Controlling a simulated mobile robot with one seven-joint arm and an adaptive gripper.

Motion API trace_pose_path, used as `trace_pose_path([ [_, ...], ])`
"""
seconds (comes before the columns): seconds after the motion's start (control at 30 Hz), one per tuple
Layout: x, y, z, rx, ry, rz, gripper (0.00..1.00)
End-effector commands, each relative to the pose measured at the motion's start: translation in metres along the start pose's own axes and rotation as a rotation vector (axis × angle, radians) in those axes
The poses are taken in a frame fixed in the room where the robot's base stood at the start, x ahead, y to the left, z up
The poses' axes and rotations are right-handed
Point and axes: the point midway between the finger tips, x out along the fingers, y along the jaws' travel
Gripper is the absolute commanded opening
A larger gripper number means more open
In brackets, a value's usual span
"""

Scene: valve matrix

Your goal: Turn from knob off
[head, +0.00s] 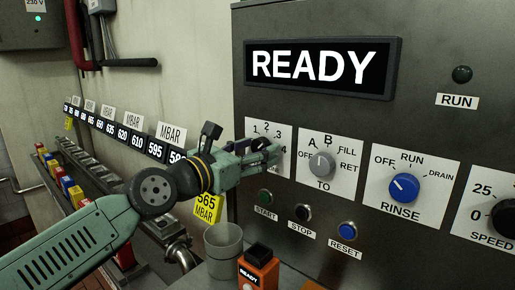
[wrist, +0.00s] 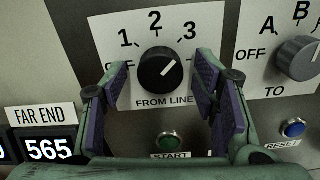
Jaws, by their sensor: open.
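The from knob is a black round knob (wrist: 158,68) labelled FROM LINE in the wrist view. Its white pointer line aims up and right, toward the 3 side of the dial; positions 1, 2 and 3 show, and the rest of its plate is partly covered by my fingers. My gripper (wrist: 163,98) is open, with one purple-padded finger on each side of the knob. I cannot tell whether the pads touch it. In the head view my gripper (head: 268,155) is at the FROM plate (head: 255,131) and hides the knob.
A grey TO knob (head: 322,164) and a blue RINSE knob (head: 404,187) sit to the right. START (head: 265,196), STOP (head: 302,212) and RESET (head: 348,230) buttons lie below. The display (head: 320,68) reads READY. A grey cup (head: 223,240) and an orange device (head: 258,270) stand below my gripper.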

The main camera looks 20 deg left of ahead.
Motion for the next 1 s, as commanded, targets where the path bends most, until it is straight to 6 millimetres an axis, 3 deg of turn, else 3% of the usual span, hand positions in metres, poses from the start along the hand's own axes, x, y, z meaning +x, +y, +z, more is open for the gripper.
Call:
trace_pose_path([
  [0.17, 0.0001, -0.0001, 0.0000, 0.000, 0.000, 0.000, 0.49],
  [0.8, 0.0001, 0.0001, 0.0002, 0.000, 0.000, 0.000, 0.06],
  [1.0, 0.0002, 0.0001, -0.0002, -0.011, 0.000, 0.000, 0.06],
])
